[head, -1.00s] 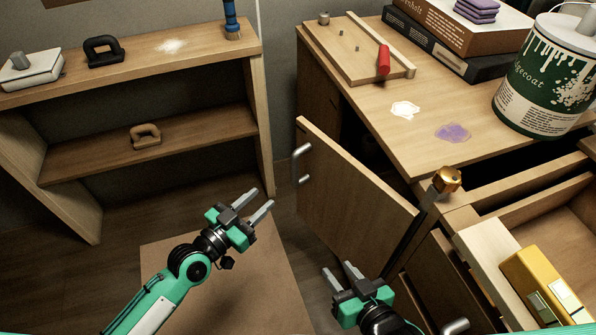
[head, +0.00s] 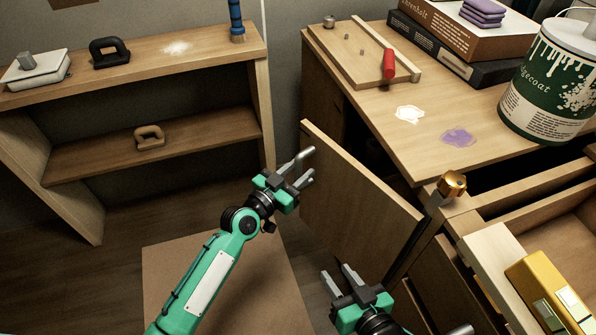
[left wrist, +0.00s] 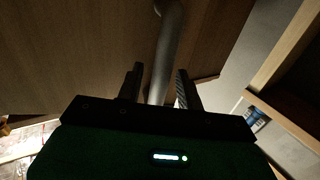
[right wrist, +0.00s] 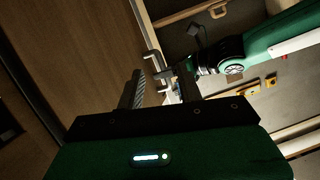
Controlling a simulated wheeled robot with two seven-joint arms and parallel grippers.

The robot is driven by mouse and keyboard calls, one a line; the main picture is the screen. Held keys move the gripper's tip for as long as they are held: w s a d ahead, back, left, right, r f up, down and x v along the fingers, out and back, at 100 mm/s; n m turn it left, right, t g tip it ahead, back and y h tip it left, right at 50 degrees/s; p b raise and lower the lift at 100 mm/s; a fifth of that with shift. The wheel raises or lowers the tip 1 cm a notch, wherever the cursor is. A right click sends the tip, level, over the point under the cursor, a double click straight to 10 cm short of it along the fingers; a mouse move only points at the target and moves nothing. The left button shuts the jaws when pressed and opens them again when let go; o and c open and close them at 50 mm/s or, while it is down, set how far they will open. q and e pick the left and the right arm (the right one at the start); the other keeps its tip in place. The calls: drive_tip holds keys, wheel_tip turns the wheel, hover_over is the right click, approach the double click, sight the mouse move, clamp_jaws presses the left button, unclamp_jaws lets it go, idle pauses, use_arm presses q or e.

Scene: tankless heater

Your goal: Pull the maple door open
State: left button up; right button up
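The maple door (head: 350,205) stands part open from the desk-like cabinet, with its free edge toward the left. Its metal bar handle is mostly hidden behind my left gripper in the head view. The handle (left wrist: 168,45) shows clearly in the left wrist view, running between the two fingers. My left gripper (head: 303,168) is open around the handle, and a gap shows beside the bar. My right gripper (head: 340,276) is open and empty, low in front of the door. The right wrist view shows the door face (right wrist: 75,55) beside it.
A wooden shelf unit (head: 150,60) stands at the left. The cabinet top (head: 430,130) holds a paint can (head: 550,90), boxes and a board. An open drawer (head: 540,210) juts out at the right. A brown mat (head: 215,275) lies on the floor.

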use_arm(q)
clamp_jaws()
idle(0.4)
